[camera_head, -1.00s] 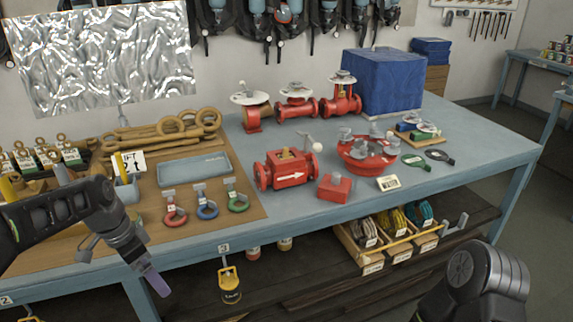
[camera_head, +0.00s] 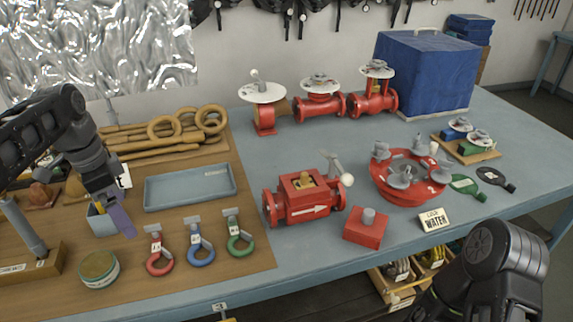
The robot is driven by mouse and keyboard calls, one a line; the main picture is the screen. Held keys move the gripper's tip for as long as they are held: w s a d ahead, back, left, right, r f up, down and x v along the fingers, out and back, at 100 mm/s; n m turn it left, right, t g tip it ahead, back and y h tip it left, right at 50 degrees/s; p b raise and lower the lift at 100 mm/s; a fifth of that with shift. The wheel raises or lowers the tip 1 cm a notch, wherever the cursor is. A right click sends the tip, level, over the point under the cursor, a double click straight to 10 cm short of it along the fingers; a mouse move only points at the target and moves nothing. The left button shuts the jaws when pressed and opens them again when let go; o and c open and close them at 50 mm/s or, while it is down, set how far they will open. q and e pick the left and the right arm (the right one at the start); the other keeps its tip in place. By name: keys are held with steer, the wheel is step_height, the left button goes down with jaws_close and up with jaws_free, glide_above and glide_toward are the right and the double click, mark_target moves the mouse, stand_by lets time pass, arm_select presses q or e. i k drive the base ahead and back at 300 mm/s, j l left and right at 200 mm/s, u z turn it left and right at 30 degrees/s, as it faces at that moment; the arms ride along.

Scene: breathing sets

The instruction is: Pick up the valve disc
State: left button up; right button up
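A red round stand (camera_head: 398,197) on the blue-grey bench holds several grey knobbed discs (camera_head: 402,174); I cannot tell for sure which piece is the valve disc. A red valve body (camera_head: 306,207) with a white arrow and an open top stands left of it. A red block with a grey peg (camera_head: 366,229) stands in front. My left gripper (camera_head: 122,222) points down above the wooden board at the left, away from the stand; its fingers overlap, so its opening is unclear. My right arm shows at the lower right; its fingers are out of view.
Red, blue and green tagged rings (camera_head: 197,246) lie near a blue tray (camera_head: 189,187). Three red valves with white wheels (camera_head: 320,100) stand behind. A blue box (camera_head: 424,72) fills the back right. A sign (camera_head: 434,219) stands near the front edge. Bare bench (camera_head: 250,155) lies between.

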mark_target(306, 181)
steer(key=i+l, duration=0.1)
steer(key=l, duration=1.05)
steer(key=i+l, duration=0.15)
steer(key=l, duration=0.4)
steer(key=i+l, duration=0.1)
steer(key=l, duration=0.45)
steer(key=u, duration=0.05)
